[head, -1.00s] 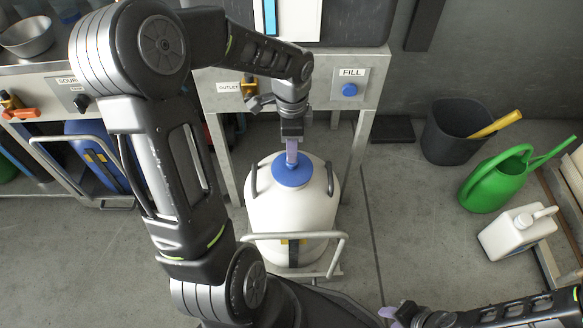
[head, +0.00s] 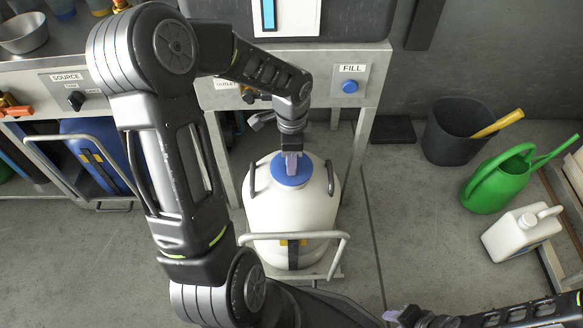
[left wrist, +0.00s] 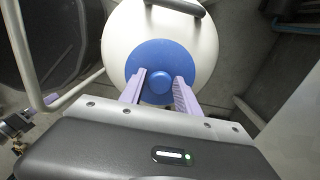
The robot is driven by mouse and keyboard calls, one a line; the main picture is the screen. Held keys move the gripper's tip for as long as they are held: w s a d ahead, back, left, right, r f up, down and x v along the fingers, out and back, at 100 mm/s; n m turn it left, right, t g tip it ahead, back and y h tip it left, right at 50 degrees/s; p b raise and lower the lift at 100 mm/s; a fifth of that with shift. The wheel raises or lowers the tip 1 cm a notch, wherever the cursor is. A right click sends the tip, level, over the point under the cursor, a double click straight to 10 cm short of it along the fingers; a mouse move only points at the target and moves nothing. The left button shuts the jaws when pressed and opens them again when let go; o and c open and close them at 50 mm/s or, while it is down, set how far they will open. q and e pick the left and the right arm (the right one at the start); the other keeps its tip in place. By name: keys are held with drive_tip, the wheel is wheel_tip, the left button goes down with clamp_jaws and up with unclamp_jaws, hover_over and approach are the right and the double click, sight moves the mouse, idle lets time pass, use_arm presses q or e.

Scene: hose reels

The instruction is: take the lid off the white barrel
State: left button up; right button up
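The white barrel (head: 290,215) stands upright on a wheeled metal cart in the middle of the head view. Its round blue lid (head: 300,178) sits on top. The lid also shows in the left wrist view (left wrist: 150,60), with a raised round knob (left wrist: 159,82) at its middle. My left gripper (head: 291,165) points down over the lid. In the left wrist view its two pale purple fingers (left wrist: 158,88) are apart, one on each side of the knob, with gaps between. My right gripper (head: 392,315) is at the bottom edge of the head view, partly cut off.
A metal stand with a FILL label and blue button (head: 349,86) is behind the barrel. A blue barrel (head: 95,150) on a cart is at left.

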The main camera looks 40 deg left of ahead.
use_arm(q)
drive_tip(key=shift+c, duration=0.5)
clamp_jaws()
